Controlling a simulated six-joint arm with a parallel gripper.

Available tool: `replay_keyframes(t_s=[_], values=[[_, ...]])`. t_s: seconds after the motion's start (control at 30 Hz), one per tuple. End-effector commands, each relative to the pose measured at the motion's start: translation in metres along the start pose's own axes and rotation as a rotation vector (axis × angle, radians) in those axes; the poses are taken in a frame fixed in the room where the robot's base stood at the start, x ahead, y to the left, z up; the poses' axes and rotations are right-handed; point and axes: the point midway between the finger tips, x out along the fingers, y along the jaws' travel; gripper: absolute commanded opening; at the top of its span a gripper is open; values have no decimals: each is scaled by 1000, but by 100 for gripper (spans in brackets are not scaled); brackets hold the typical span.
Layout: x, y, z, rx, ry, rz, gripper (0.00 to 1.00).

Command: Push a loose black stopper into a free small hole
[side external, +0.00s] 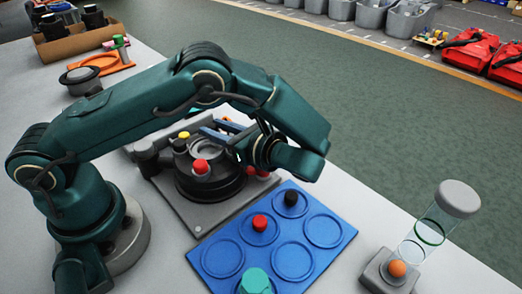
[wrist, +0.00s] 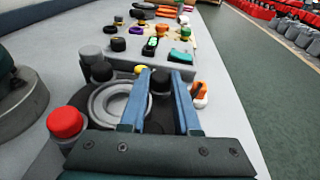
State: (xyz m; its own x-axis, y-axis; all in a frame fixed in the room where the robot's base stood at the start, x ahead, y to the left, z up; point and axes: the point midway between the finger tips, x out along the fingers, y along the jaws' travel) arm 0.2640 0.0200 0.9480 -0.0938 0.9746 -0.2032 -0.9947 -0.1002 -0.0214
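My gripper (wrist: 160,75) is over the far side of the round tank lid. Its two blue fingers stand on either side of a black stopper (wrist: 160,82), which fills the gap at the tips. In the side view my gripper (side external: 211,127) hides that stopper. Another black stopper (side external: 291,198) stands in a ring of the blue tray (side external: 283,219). The tank unit (side external: 200,209) has a dark round lid with a grey ring (wrist: 107,102). Red (side external: 201,167) and yellow (side external: 183,136) stoppers stand around the lid. I cannot make out a free small hole.
The tray also holds a red stopper (side external: 260,223) and a teal piece (side external: 256,281). A clear cylinder with a grey cap (side external: 459,197) stands at the right, by an orange knob (side external: 397,268). An orange-and-white piece (wrist: 200,95) is close to my right finger. Several small parts lie beyond.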

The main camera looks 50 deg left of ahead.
Motion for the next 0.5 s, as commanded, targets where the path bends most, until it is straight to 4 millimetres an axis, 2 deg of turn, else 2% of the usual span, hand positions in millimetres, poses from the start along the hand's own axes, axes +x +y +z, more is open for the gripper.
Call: replay_keyframes(t_s=[0.03, 0.07, 0.1, 0.5], values=[[0, 0, -2, 3, 6, 0, 48], [0, 0, -2, 3, 6, 1, 60], [0, 0, -2, 3, 6, 1, 64], [0, 2, -2, 6, 3, 5, 64]])
